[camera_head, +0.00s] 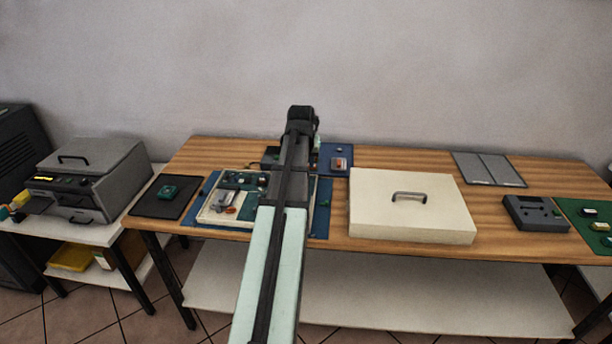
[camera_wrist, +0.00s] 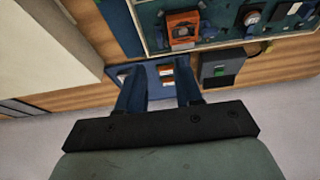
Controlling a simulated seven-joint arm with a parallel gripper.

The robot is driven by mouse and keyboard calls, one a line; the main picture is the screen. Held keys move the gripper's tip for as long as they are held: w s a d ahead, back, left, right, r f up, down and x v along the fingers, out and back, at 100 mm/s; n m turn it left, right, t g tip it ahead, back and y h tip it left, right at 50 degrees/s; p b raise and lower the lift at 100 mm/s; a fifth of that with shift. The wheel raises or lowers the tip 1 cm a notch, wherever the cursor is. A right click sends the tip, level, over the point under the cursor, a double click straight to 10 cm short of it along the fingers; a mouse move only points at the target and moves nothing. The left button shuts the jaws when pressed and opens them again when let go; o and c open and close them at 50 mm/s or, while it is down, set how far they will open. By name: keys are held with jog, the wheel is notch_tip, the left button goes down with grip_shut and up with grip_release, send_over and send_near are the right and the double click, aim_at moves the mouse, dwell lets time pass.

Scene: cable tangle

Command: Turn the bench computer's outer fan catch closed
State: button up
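The bench computer (camera_head: 212,215) is an open, pale-rimmed case with green boards, on a blue mat left of my arm in the head view. My arm covers its right part. Part of its green board (camera_wrist: 220,28) crosses the top of the wrist view. An orange block with a dark centre (camera_wrist: 183,28) sits there; I cannot tell if it is the fan or a catch. No fan catch can be made out clearly. My gripper (camera_wrist: 159,68) has its two fingers apart with nothing between them, over a small blue mat. The arm hides its fingertips in the head view.
A cream lid with a handle (camera_head: 405,206) lies right of my arm. The small blue mat (camera_head: 327,152) behind bears small parts. A printer-like machine (camera_head: 95,175) stands left. Bare wood shows between lid and grey device (camera_head: 535,213).

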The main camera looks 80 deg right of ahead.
jog(key=x, duration=0.9)
grip_shut()
dwell(0.4)
